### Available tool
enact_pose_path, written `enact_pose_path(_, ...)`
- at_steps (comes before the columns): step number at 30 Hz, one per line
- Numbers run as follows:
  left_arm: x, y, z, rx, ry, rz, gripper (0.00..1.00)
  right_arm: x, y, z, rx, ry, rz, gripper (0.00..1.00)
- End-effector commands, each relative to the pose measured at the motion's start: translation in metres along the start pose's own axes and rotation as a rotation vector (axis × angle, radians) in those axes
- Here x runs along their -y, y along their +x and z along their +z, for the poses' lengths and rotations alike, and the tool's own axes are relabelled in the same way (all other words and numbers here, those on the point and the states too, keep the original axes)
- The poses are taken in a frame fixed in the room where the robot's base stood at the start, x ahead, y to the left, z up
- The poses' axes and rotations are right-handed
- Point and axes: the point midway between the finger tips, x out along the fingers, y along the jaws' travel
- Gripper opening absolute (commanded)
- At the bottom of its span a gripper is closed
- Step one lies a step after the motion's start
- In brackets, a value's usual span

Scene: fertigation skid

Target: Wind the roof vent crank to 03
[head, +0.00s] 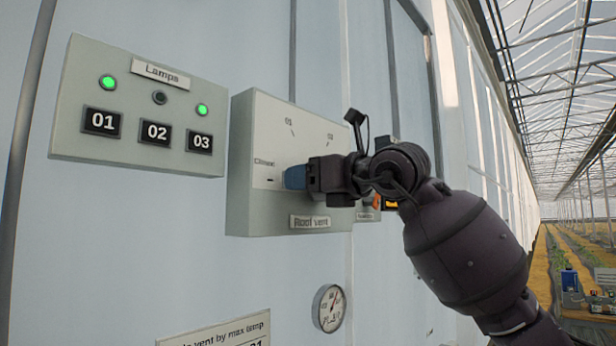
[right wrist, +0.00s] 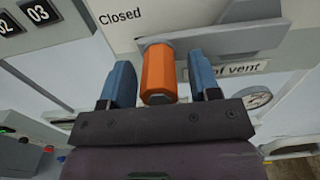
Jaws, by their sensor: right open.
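The roof vent box (head: 240,190) is on the wall in the head view, with a pale dial face marked Closed at left and 01 and what looks like 02 above. A 03 mark is not visible; my arm covers the dial's right side. My right gripper (head: 296,178) is at the dial's lower left. In the right wrist view, the orange crank knob (right wrist: 157,72) stands between the blue fingers of the open gripper (right wrist: 162,82), with gaps on both sides. The grey crank arm (right wrist: 205,47) runs right from the knob, which is near the Closed label.
A Lamps box (head: 75,145) is left of the vent box, with labels 01, 02, 03; its outer lamps are green, the middle one dark. A round gauge (head: 330,308) and a notice (head: 215,332) are below. A greenhouse aisle opens at far right.

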Motion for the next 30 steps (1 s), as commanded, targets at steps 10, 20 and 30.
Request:
enact_pose_path(10,0.0001,-0.0007,0.0024,0.005,-0.001,0.000,0.43,0.0001,0.0021,-0.0004,0.000,-0.001,0.000,0.52)
enact_pose_path(20,0.0004,-0.0031,0.0071,0.014,-0.002,-0.002,0.43,0.0001,0.0019,-0.0004,0.000,0.000,0.000,0.01)
enact_pose_path(30,0.0002,-0.0019,0.0060,0.011,-0.002,-0.001,0.43,0.0001,0.0019,0.0019,0.000,0.024,0.000,0.00)
